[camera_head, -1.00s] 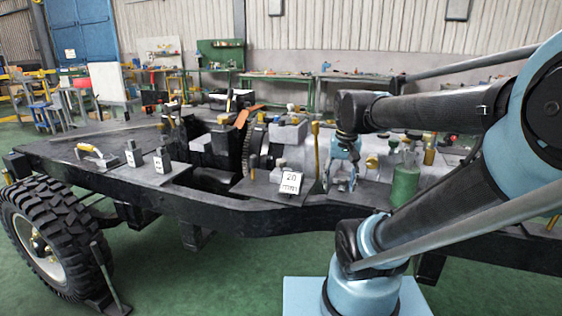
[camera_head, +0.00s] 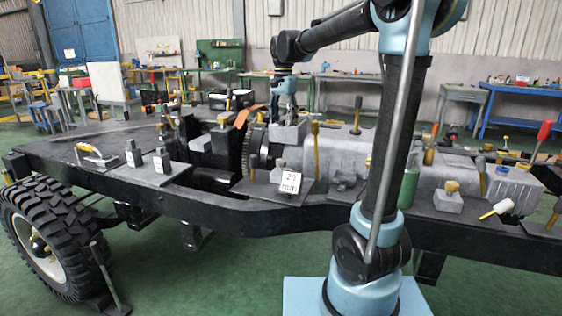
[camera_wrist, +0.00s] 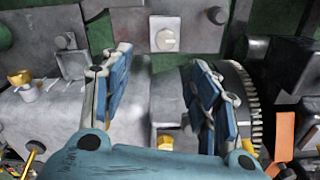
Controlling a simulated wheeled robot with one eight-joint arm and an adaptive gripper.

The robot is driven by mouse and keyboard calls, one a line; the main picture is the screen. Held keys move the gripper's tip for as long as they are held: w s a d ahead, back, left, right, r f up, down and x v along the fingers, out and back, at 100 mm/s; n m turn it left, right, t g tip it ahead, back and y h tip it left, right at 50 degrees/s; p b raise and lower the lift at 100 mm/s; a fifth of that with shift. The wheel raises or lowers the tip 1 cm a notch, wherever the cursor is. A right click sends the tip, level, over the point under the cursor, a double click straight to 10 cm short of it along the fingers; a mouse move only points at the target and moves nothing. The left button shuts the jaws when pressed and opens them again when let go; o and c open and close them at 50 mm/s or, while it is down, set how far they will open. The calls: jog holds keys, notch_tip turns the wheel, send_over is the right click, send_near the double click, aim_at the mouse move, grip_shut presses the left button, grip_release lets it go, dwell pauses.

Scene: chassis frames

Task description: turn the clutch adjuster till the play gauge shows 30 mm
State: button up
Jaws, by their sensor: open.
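The play gauge (camera_head: 290,182) is a white card reading "20 mm" on a stand at the front of the chassis. My gripper (camera_head: 287,115) is above a grey block (camera_head: 289,136) just behind the gauge. Its two blue fingers stand apart in the wrist view (camera_wrist: 158,65), with nothing held. A brass-coloured knob (camera_wrist: 165,143) shows low between the fingers, and a pale square piece with a round centre (camera_wrist: 165,36) lies beyond the tips. I cannot tell for sure which part is the clutch adjuster.
A toothed wheel (camera_head: 257,150) stands left of the gripper, and also shows in the wrist view (camera_wrist: 238,95). An upright yellow lever (camera_head: 316,150) stands close on the right. A green bottle (camera_head: 409,182) is behind my arm. Two small grey blocks (camera_head: 162,160) stand left.

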jog(key=a, duration=0.1)
send_near(281, 160)
jog(key=f, duration=0.9)
jog(key=shift+s+a+f, duration=0.15)
jog(key=shift+s, duration=0.05)
jog(key=c, duration=1.1)
jog(key=shift+o, duration=0.2)
